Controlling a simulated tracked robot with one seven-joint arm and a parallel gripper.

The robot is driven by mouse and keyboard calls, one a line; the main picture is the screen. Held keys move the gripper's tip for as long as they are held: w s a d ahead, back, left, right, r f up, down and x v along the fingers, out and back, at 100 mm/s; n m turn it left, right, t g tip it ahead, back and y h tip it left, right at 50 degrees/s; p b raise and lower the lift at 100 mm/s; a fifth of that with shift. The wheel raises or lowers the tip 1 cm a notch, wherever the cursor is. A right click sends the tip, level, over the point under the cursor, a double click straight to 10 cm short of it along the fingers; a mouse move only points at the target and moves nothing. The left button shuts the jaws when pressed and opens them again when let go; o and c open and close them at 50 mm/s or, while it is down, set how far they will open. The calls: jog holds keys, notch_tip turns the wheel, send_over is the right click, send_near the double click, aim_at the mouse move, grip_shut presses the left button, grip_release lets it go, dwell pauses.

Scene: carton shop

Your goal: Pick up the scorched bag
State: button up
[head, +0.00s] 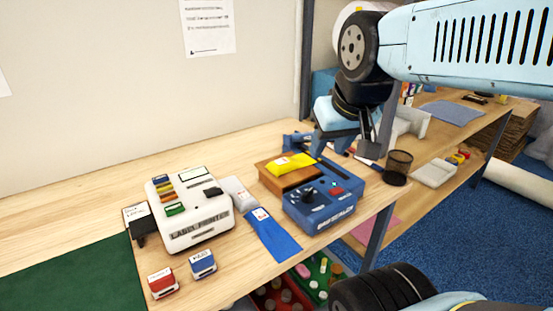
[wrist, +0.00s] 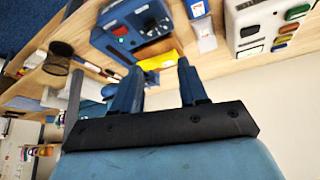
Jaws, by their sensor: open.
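A yellow bag (head: 290,163) with a small pale label lies across the brown block of the blue bag sealer (head: 318,203). A blue flat bag (head: 273,236) lies on the bench in front, and a grey bag (head: 238,192) lies left of the sealer. I cannot make out a scorch mark on any of them. My gripper (head: 345,148) is open and empty above and behind the sealer, to the right of the yellow bag. In the wrist view the yellow bag (wrist: 157,61) shows beyond and between my open fingers (wrist: 159,72).
A white label printer (head: 190,212) stands left, with red (head: 162,284) and blue (head: 203,264) small boxes before it. A black mesh cup (head: 398,167) stands right of the sealer. Crates of bottles (head: 318,277) sit below the bench. Bare wood lies behind the printer.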

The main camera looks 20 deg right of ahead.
jog(key=o, duration=0.3)
jog(key=shift+w, duration=0.1)
jog(key=shift+o, duration=0.7)
jog(key=shift+w+f+n+g, duration=0.2)
jog(key=shift+w+n+g, duration=0.05)
jog(key=shift+n+g, duration=0.05)
jog(key=o, duration=0.4)
jog(key=w+f+n+g+h, duration=0.1)
jog(key=w, duration=0.1)
jog(key=w+f+n+g+h, duration=0.1)
jog(key=w+n, duration=0.1)
jog(key=w+f+n+g, duration=0.1)
jog(key=n, duration=0.1)
jog(key=shift+w+f+h, duration=0.15)
jog(key=shift+w+h, duration=0.25)
jog(key=shift+o, duration=0.2)
jog(key=n+t+h, duration=0.2)
jog(key=n+h, duration=0.8)
jog(key=n, duration=0.6)
send_near(283, 161)
jog(key=x, duration=0.4)
jog(key=shift+w, duration=0.2)
jog(key=shift+s+x, duration=0.15)
jog(key=shift+x, duration=1.15)
jog(key=shift+s+x, duration=0.1)
jog(key=shift+x, duration=1.25)
